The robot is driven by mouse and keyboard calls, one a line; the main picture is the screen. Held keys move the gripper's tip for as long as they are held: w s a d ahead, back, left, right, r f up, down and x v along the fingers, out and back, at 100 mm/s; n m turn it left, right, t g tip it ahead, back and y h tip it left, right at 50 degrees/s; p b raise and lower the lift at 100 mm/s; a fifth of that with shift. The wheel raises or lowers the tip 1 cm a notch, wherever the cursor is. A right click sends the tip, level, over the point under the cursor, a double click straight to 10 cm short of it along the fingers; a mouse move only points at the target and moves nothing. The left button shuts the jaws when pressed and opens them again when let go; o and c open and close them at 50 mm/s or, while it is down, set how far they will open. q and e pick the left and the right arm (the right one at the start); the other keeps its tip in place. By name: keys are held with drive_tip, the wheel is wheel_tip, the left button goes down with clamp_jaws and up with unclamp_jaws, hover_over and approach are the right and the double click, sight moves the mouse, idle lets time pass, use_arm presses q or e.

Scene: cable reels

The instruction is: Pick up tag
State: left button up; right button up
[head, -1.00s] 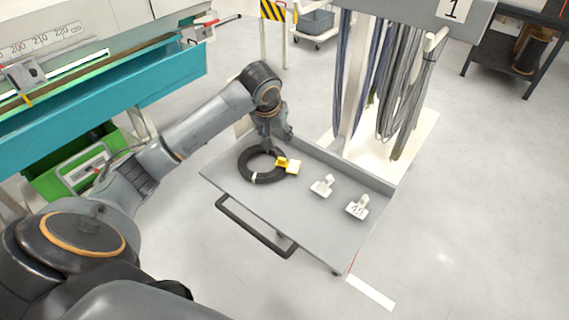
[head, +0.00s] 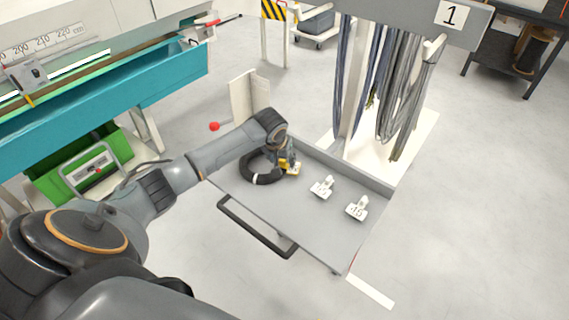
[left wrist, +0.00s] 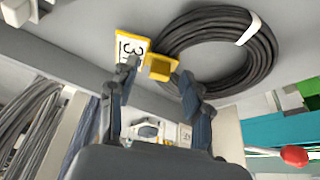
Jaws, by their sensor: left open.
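A yellow tag with a white number face (left wrist: 132,50) and a yellow clip part (left wrist: 162,68) sits beside the black cable coil (left wrist: 215,55). In the head view the yellow tag (head: 290,168) is at the coil's right edge (head: 262,178), partly hidden by my gripper. Two white tags, one (head: 322,187) and another (head: 357,208), stand to the right on the grey tray. My left gripper (left wrist: 158,74) is open, with its fingertips on either side of the tag's clip part; contact cannot be told. My right gripper is not in view.
The grey tray (head: 305,225) has raised edges and a black handle (head: 255,228) in front. Hanging cables (head: 400,90) on a stand are behind it. A teal bench (head: 110,105) and a green bin (head: 60,185) are at left. The tray's front right is clear.

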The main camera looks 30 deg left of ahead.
use_arm(q)
drive_tip(key=shift+w+f, duration=0.15)
drive_tip(key=shift+f, duration=0.15)
drive_tip(key=c, duration=0.9)
drive_tip(key=shift+c, duration=0.3)
drive_tip(key=shift+r, duration=0.1)
drive_tip(key=shift+r, duration=0.1)
